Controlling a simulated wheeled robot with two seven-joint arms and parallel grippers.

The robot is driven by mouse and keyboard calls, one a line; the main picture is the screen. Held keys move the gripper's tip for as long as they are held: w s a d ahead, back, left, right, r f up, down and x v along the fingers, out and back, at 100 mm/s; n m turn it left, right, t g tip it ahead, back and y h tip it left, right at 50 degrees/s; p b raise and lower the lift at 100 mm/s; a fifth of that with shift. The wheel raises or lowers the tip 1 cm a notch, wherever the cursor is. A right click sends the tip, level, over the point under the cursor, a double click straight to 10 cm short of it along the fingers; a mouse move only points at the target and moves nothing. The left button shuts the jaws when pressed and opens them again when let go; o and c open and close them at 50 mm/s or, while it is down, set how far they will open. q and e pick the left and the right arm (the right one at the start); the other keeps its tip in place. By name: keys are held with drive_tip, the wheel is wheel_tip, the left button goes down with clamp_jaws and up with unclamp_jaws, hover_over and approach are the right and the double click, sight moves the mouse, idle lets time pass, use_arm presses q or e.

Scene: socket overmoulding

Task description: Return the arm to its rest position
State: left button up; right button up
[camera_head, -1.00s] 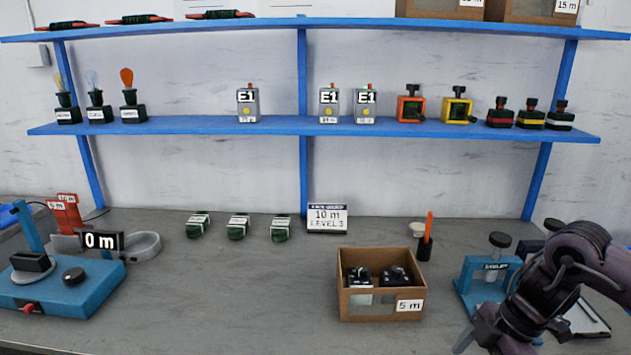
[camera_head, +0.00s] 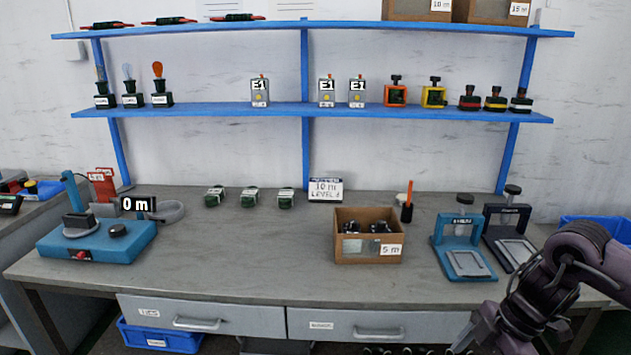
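My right arm comes in from the right edge, dark and bent at a joint, in front of the right end of the grey workbench (camera_head: 250,270). Its lower end runs down out of the picture, so the fingers of my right gripper do not show. My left arm and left gripper are not in view. No held object can be seen.
A cardboard box (camera_head: 368,259) labelled 5 m holds dark parts. Blue (camera_head: 457,228) and dark (camera_head: 487,232) presses stand beside my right arm. A blue device (camera_head: 97,243) reading 0 m stands left. The bench middle is clear. Drawers (camera_head: 203,315) sit below.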

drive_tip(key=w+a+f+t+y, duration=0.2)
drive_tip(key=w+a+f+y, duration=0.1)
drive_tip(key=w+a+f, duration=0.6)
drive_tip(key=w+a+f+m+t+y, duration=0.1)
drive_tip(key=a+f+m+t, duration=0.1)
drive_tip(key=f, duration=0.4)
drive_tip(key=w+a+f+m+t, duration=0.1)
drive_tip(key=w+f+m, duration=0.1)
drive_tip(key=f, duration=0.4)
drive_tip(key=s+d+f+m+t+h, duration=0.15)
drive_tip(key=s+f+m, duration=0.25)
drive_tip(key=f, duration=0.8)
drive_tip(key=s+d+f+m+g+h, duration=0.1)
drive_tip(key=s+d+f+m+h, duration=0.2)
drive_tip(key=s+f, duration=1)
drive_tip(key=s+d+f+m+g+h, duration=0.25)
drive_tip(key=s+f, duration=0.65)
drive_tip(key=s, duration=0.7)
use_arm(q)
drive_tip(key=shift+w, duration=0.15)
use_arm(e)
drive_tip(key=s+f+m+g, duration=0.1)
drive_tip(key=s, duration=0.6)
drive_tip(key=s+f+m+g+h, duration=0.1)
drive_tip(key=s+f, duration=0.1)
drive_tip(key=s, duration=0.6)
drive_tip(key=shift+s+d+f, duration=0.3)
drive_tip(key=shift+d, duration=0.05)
